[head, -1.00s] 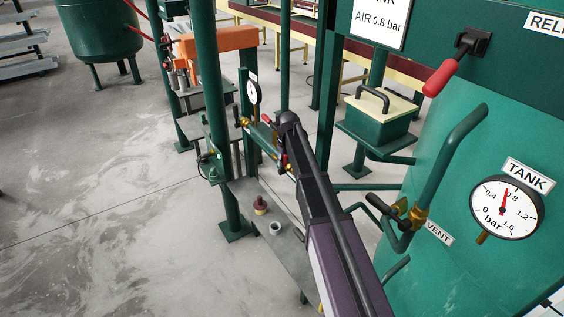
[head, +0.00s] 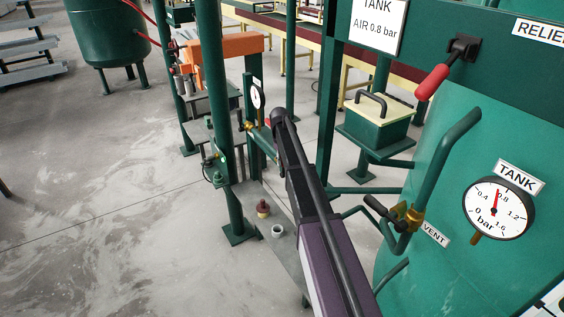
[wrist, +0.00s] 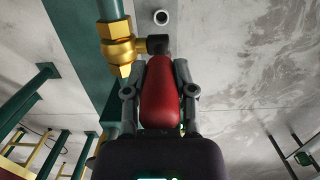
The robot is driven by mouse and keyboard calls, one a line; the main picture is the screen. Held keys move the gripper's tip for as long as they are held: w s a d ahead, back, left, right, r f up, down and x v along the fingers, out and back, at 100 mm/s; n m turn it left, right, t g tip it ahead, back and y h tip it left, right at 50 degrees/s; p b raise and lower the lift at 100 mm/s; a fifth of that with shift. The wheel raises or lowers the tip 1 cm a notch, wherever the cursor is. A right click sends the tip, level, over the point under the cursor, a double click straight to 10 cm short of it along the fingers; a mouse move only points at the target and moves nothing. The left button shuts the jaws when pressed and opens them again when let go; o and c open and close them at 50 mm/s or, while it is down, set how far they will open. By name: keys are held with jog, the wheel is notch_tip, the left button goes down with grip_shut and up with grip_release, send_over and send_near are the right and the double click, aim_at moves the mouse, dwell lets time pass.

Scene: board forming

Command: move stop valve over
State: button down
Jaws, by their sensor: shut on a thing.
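The stop valve shows in the wrist view as a brass body (wrist: 117,51) on a green pipe, with a dark stem joint leading to a red handle (wrist: 161,92). My gripper (wrist: 159,88) has one finger on each side of the red handle and is shut on it. The handle points back toward the gripper, beside the pipe. In the head view my arm hides the gripper and most of the valve. A small red piece (head: 268,122) shows beside the arm's end; I cannot tell whether it is the held handle.
A pressure gauge (head: 257,97) stands just behind the arm's end. A green post (head: 213,90) is left of it. A brown-red knob (head: 263,208) and a grey cup (head: 277,231) stand on the plate below. The vent valve (head: 406,215) and tank gauge (head: 498,208) are at right.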

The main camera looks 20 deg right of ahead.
jog(key=shift+w+a, duration=0.15)
jog(key=shift+c, duration=2.2)
grip_release()
jog(key=shift+r, duration=0.15)
